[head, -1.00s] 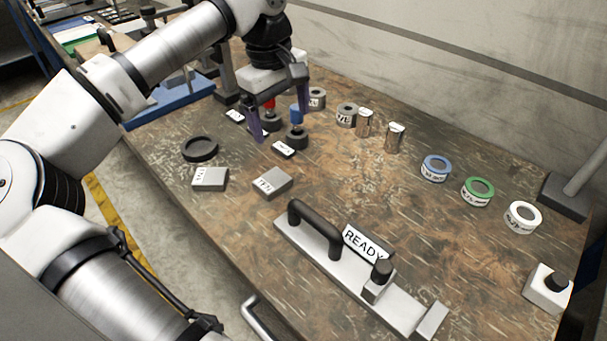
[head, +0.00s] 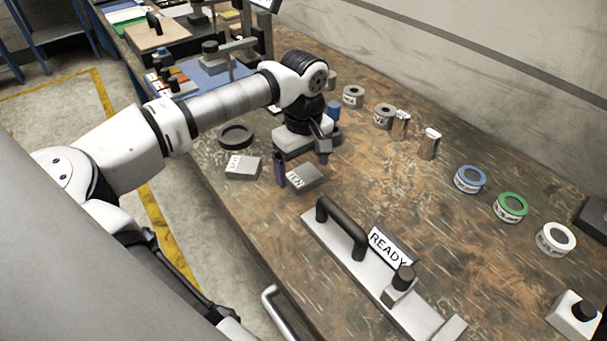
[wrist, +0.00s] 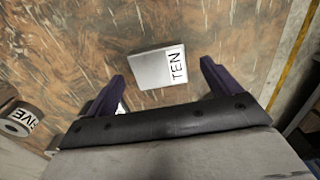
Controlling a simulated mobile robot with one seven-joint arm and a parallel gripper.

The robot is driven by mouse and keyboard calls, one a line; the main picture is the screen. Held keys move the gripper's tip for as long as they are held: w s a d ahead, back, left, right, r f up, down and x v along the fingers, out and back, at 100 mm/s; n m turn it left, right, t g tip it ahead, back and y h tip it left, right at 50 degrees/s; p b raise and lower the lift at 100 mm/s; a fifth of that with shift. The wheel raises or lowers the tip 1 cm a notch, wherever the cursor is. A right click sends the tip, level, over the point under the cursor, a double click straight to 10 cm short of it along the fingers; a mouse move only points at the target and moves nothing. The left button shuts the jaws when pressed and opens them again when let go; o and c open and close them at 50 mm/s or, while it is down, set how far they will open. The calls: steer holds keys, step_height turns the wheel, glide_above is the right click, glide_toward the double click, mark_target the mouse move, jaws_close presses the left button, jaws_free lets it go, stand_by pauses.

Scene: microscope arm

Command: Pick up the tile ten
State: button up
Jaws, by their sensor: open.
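The tile ten (head: 305,178) is a grey block with a white label reading TEN. It lies flat on the wooden table, and it also shows in the wrist view (wrist: 152,69) ahead of the fingers. My gripper (head: 302,170) is open and empty, with its dark purple fingers on either side of the tile in the head view. In the wrist view my gripper (wrist: 162,78) has the tile between the lines of its two fingertips, a little beyond them. How high the fingertips are above the table is hard to tell.
Another grey labelled tile (head: 242,167) lies just left of the tile ten, with a black ring (head: 236,136) behind it. A plate with a black handle and a READY sign (head: 390,247) lies in front to the right. Tape rolls (head: 470,180) stand farther right.

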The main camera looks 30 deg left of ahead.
steer(key=shift+f, duration=0.9)
steer(key=shift+c, duration=0.3)
steer(key=shift+w, duration=0.1)
steer(key=c, duration=1.5)
